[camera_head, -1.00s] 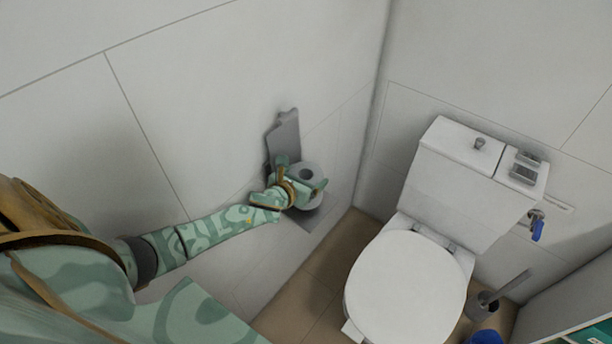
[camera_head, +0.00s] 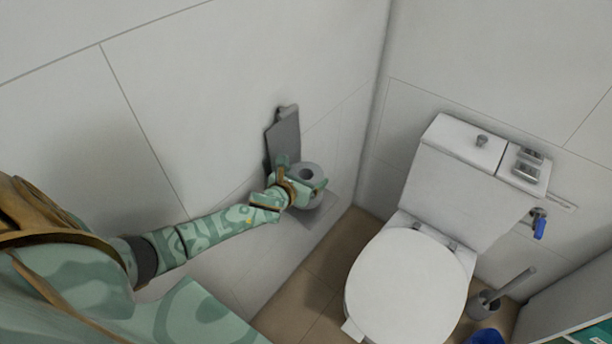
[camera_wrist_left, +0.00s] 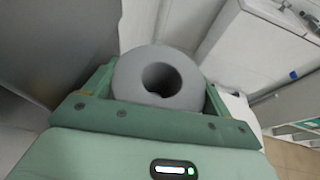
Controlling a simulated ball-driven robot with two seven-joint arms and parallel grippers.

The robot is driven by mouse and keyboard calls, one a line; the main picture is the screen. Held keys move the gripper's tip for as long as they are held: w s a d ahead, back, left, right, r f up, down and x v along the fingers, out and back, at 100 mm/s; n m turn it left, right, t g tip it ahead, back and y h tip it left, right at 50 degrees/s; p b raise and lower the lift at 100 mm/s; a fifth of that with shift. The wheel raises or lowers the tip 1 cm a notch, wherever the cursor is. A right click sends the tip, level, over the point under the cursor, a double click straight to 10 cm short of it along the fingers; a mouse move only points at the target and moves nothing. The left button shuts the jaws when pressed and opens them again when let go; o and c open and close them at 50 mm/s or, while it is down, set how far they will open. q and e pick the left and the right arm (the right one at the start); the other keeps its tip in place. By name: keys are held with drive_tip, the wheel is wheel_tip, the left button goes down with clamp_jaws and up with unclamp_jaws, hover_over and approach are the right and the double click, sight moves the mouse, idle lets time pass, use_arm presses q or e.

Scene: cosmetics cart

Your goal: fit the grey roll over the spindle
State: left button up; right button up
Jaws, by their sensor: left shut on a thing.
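The grey roll (camera_head: 308,167) is a short cylinder with a dark centre hole, seen from above beside the left wall. My left gripper (camera_head: 303,180) is shut on it, with green fingers on either side. In the left wrist view the roll (camera_wrist_left: 126,82) sits between the two fingers, its hole facing the camera and looking empty. A grey wall holder (camera_head: 284,143) with a tall plate stands just behind the roll. I cannot make out the spindle; the roll and my gripper may cover it. My right gripper is not in view.
A white toilet (camera_head: 405,290) with its lid down stands to the right. A toilet brush (camera_head: 492,296) and a blue object (camera_head: 487,336) are at its far side. The wall left of the holder is bare. Brown floor (camera_head: 322,280) lies between wall and toilet.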

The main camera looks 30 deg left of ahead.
use_arm(q)
drive_tip(key=shift+f+b, duration=0.6)
drive_tip(key=shift+f, duration=0.25)
drive_tip(key=o, duration=0.9)
drive_tip(key=p+v, duration=0.7)
drive_tip(key=v, duration=0.9)
drive_tip(key=shift+s+p, duration=0.2)
drive_tip(key=shift+p, duration=0.15)
